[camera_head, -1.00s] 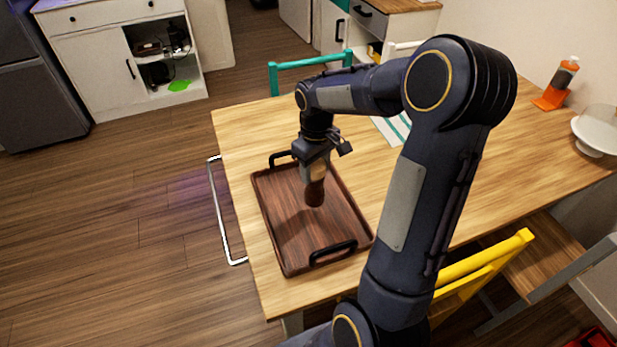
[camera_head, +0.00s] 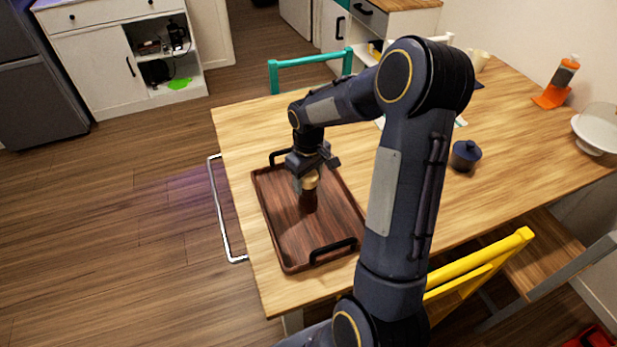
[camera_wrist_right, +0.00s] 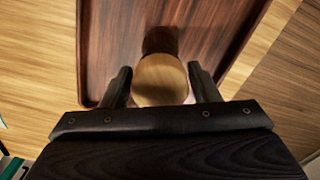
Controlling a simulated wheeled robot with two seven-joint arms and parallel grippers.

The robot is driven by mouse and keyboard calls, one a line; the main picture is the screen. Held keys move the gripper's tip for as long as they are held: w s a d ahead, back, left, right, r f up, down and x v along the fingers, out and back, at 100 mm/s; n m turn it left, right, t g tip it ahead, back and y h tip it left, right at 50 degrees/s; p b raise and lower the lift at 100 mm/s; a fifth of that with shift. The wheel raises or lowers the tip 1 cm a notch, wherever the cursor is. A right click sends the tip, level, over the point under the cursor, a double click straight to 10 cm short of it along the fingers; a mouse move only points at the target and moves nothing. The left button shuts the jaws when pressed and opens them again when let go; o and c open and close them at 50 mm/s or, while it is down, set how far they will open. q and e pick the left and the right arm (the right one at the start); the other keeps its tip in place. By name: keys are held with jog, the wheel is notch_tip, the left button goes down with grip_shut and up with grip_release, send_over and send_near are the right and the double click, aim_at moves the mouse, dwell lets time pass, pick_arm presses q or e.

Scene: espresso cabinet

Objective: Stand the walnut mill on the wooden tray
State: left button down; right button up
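The walnut mill (camera_head: 308,199) has a dark brown body and a pale round wooden top. It stands upright on the wooden tray (camera_head: 285,235), a dark brown tray with black handles, and appears to touch its floor. In the right wrist view the two fingers (camera_wrist_right: 160,78) are spread on either side of the mill's pale top (camera_wrist_right: 160,82), with narrow gaps showing. The tray's floor (camera_wrist_right: 115,40) lies beyond. The mill's base is partly hidden there. My left gripper is not in view.
The tray lies near the left end of the wooden table (camera_head: 255,125). A dark blue lidded pot (camera_head: 466,156) stands to its right. A white stand (camera_head: 596,133) and an orange bottle (camera_head: 563,76) are farther right. Yellow (camera_head: 480,265) and teal (camera_head: 310,62) chairs flank the table.

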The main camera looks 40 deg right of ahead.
jog(key=shift+o, duration=1.2)
notch_tip(320, 180, up, 12)
jog(key=s+a+r+m+t+y, duration=0.2)
jog(key=s+a+t, duration=0.3)
jog(key=s+a, duration=1.1)
jog(key=s+y, duration=0.1)
jog(key=s, duration=0.3)
jog(key=shift+r+m+t+y, duration=0.15)
jog(key=shift+m+t+y, duration=0.15)
jog(key=shift+m+y, duration=0.1)
jog(key=shift+s, duration=0.1)
